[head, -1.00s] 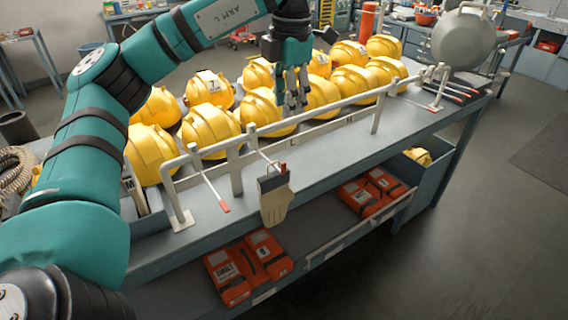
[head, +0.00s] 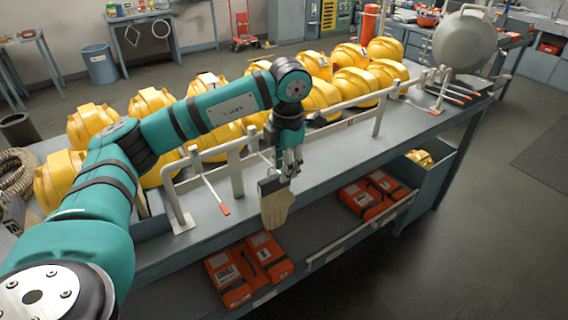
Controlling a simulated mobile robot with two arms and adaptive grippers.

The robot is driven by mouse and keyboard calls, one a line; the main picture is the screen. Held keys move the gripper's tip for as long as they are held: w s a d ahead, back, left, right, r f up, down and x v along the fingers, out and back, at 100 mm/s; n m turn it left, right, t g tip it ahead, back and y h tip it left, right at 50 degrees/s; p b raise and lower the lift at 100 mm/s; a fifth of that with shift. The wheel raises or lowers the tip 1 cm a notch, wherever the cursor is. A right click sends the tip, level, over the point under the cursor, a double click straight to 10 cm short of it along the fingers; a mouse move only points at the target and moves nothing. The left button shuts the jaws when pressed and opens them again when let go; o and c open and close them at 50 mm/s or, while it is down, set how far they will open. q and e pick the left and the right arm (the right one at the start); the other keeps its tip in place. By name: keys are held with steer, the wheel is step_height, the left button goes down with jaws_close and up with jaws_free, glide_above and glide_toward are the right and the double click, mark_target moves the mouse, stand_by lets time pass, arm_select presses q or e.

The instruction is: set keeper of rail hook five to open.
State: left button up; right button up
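A pale rail (head: 335,107) runs along the front of the bench top and carries several hooks with red tips. One bare hook (head: 212,188) sticks out at the left of the rail. Another hook, further right, carries a beige glove (head: 276,206) with a dark cuff; my gripper hides this hook's red tip. I cannot read any hook numbers or make out the keepers' states. My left gripper (head: 289,172) points down at the glove hook's outer end, just above the cuff. Whether its fingers touch the hook is unclear. My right gripper is not in view.
Yellow helmets (head: 353,86) stand in rows behind the rail, close to my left arm. Orange cases (head: 366,197) lie on the lower shelf. The floor in front is clear.

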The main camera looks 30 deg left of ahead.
arm_select(q)
steer(key=shift+f, duration=0.3)
jaws_close()
